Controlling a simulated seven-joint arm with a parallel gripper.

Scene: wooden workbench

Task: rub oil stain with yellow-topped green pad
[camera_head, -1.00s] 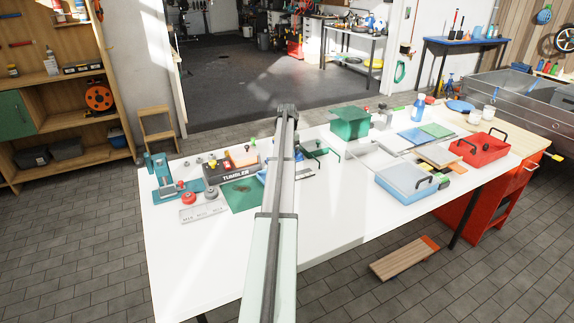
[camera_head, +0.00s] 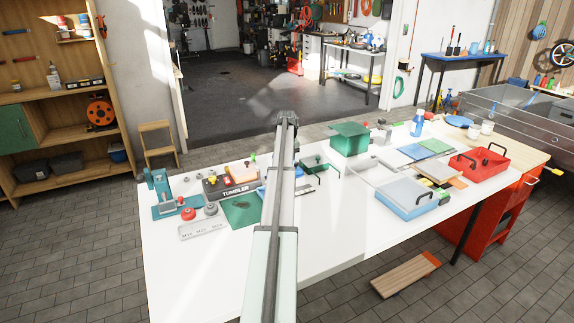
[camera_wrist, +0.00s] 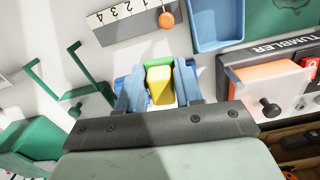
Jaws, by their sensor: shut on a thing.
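In the wrist view my gripper (camera_wrist: 159,88) has its blue fingers closed around the yellow-topped green pad (camera_wrist: 159,78). The dark oil stain (camera_head: 240,206) lies on a flat green mat (camera_head: 232,219) at the left of the workbench in the head view. The mat also shows at the top right of the wrist view (camera_wrist: 262,20), apart from the gripper, with part of the stain (camera_wrist: 293,3). In the head view my arm hides the gripper and pad.
A blue tray (camera_wrist: 216,28) lies beside the mat. A box marked TUMBLER (camera_head: 238,190) stands behind the mat. A numbered strip (camera_wrist: 122,20) with an orange knob and green brackets (camera_wrist: 85,85) are near the gripper. The white bench front (camera_head: 200,275) is clear.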

